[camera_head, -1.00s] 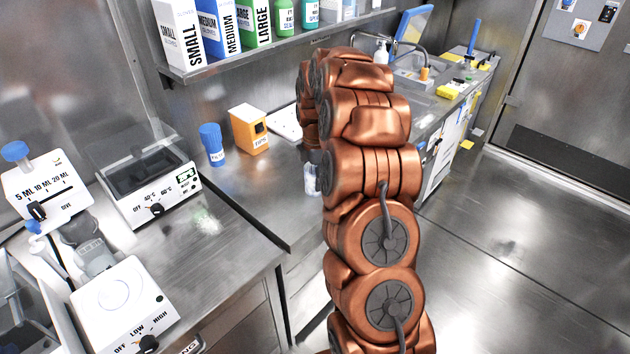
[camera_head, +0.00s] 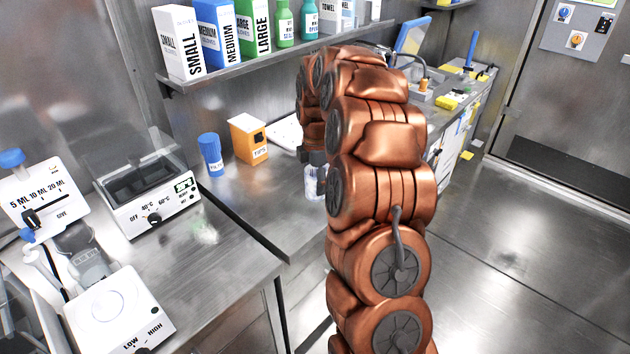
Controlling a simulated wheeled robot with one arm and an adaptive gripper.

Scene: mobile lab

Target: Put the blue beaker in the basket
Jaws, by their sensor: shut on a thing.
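My gripper (camera_head: 313,161) shows as a small dark shape below the end of my copper arm, partly hidden by the arm links. It is shut on a small clear, pale bluish vessel, which looks like the beaker (camera_head: 312,182). The beaker hangs below the gripper, seemingly upright, in front of the steel counter; part of it is hidden by my arm. Its exact tint is hard to tell. No basket can be made out in this view.
A blue-capped container (camera_head: 210,154) and an orange tips box (camera_head: 248,138) stand on the counter (camera_head: 262,190). A heater bath (camera_head: 149,183) and a stirrer plate (camera_head: 118,312) are at left. A shelf (camera_head: 255,62) holds boxes and bottles. The floor (camera_head: 510,260) at right is clear.

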